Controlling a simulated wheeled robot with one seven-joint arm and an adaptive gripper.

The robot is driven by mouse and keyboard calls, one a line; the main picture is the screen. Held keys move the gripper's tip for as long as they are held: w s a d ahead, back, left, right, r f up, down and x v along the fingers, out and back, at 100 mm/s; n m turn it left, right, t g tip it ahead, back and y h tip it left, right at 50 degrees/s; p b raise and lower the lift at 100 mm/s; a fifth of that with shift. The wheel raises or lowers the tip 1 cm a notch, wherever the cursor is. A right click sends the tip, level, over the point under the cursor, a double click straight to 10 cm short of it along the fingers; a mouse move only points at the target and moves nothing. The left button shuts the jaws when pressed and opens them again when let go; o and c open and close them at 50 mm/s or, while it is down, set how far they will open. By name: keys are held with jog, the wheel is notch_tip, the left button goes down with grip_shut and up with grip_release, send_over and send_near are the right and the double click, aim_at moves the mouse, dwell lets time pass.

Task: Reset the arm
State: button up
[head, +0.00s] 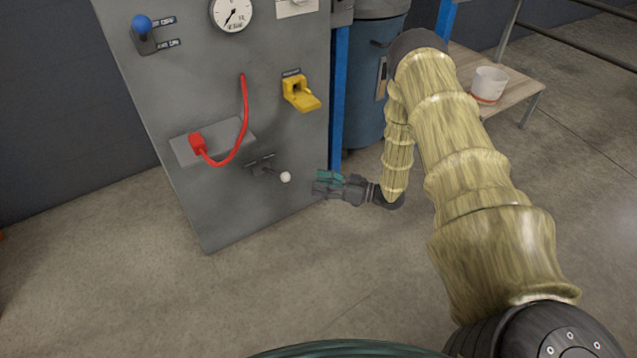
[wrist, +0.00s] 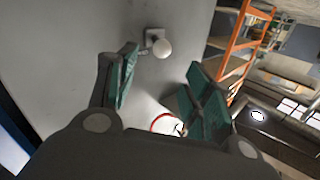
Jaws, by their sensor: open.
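My arm reaches out from the lower right in the head view and bends down toward the grey panel (head: 215,215). My gripper (head: 322,182) is open and empty, just right of a small lever with a white ball knob (head: 285,177) low on the panel. In the wrist view the green-padded fingers of my gripper (wrist: 165,88) stand apart. The white knob (wrist: 161,49) shows beyond them, between the fingertips, with a gap and no visible contact.
The panel carries a blue-knobbed lever (head: 142,24), a gauge (head: 231,13), a red cable (head: 243,125) and a yellow part (head: 300,93). A blue drum (head: 367,75) and a wooden table (head: 512,98) with a white pot (head: 489,85) stand behind my arm. Floor in front is clear.

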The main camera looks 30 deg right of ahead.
dwell(0.3)
jog(key=s+a+f+m+g+h, duration=0.5)
jog(key=s+a+f+h, duration=0.4)
jog(key=s+a+f, duration=0.45)
jog(key=s+a+m+g+h, duration=0.3)
jog(key=s+g, duration=0.5)
jog(key=s, duration=2)
notch_tip(320, 180, up, 37)
jog(key=d+h+p, duration=0.1)
jog(key=p, duration=3.5)
